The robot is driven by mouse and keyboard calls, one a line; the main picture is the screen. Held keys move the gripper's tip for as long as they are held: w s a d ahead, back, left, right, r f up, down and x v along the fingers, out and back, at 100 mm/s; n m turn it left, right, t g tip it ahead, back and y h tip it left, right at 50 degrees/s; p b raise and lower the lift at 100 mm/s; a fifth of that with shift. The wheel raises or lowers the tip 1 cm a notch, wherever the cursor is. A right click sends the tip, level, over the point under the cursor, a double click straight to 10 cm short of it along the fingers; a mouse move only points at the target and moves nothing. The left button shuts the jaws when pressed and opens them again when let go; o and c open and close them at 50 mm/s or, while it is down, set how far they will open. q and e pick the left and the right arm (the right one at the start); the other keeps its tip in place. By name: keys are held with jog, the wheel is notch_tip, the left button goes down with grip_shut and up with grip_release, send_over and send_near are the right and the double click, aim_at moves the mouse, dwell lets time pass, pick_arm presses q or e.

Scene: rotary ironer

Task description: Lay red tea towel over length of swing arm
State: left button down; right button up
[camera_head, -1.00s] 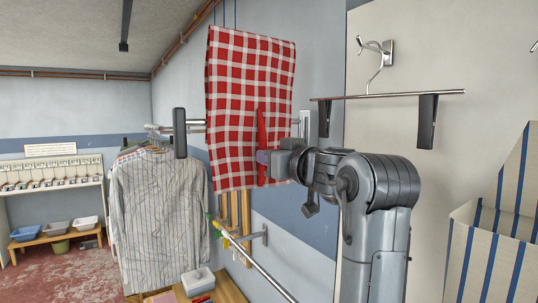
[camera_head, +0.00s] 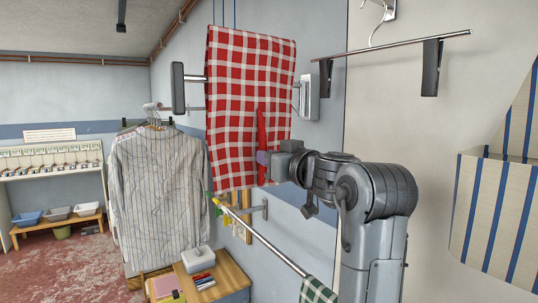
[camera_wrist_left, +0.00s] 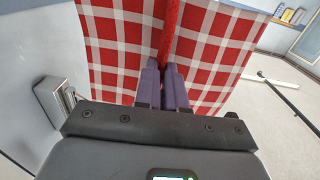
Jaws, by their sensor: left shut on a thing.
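The red and white checked tea towel (camera_head: 245,75) hangs upright as a broad sheet, with a pinched fold low on its right part. My left gripper (camera_head: 266,157) is shut on that fold. In the left wrist view, the left gripper (camera_wrist_left: 164,85) has its purple fingers closed on the towel's red fold (camera_wrist_left: 169,35). A horizontal metal bar, apparently the swing arm, shows left of the towel, with a dark end plate (camera_head: 178,88). A metal mount (camera_head: 308,97) is on the wall right of the towel. The towel hides the bar's middle, and I cannot tell whether they touch. My right gripper is out of view.
A clip hanger (camera_head: 400,46) hangs close on the right. A striped bag (camera_head: 498,215) stands right of my arm. A lower rail (camera_head: 265,243) slants from the wall, with a green checked cloth (camera_head: 318,292). Striped shirts (camera_head: 160,190) hang at left.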

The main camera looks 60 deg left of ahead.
pick_arm(q)
notch_tip(320, 180, down, 5)
jog(key=b, duration=0.3)
jog(key=shift+f+b, duration=1.3)
jog(key=shift+f, duration=0.8)
jog(key=shift+f, duration=0.4)
jog(key=c, duration=1.1)
grip_release()
jog(key=shift+c, duration=0.2)
jog(key=shift+d, duration=0.1)
